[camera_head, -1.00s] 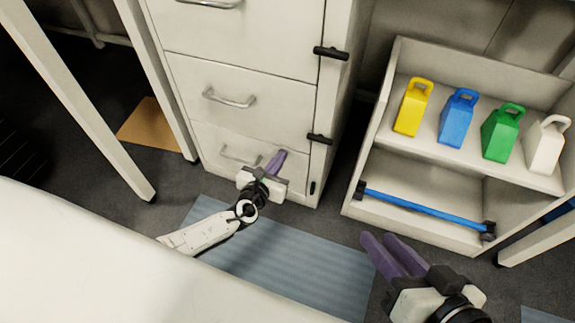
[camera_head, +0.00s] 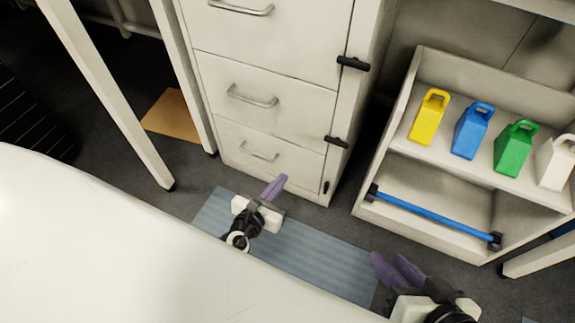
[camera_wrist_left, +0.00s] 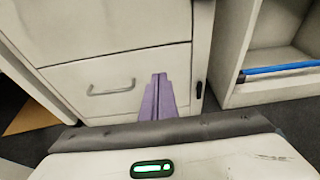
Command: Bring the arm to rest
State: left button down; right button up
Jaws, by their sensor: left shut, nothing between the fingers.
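My left gripper (camera_head: 274,187) has purple fingers and is shut and empty in the head view. It hangs over the blue-grey mat (camera_head: 325,268), in front of the bottom drawer of the white cabinet (camera_head: 262,120). In the left wrist view its closed fingers (camera_wrist_left: 159,97) point at the cabinet's lower drawer front, right of the handle. My right gripper (camera_head: 396,269) is at the lower right of the head view, its two purple fingers apart with nothing between them. Much of both arms is hidden or out of frame.
A white shelf unit (camera_head: 402,118) at the right holds yellow (camera_head: 428,117), blue (camera_head: 472,131), green (camera_head: 514,149) and white (camera_head: 556,162) handled containers. A blue bar (camera_head: 435,216) crosses its lower front. A white table leg (camera_head: 108,95) stands at the left. A large white surface fills the lower left.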

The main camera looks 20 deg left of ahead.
pick_arm(q)
jog(key=shift+v, duration=1.3)
pick_arm(e)
jog(key=shift+s+d+f, duration=0.15)
jog(key=shift+d+f, duration=0.1)
jog(key=shift+f, duration=0.1)
jog(key=shift+r, duration=0.1)
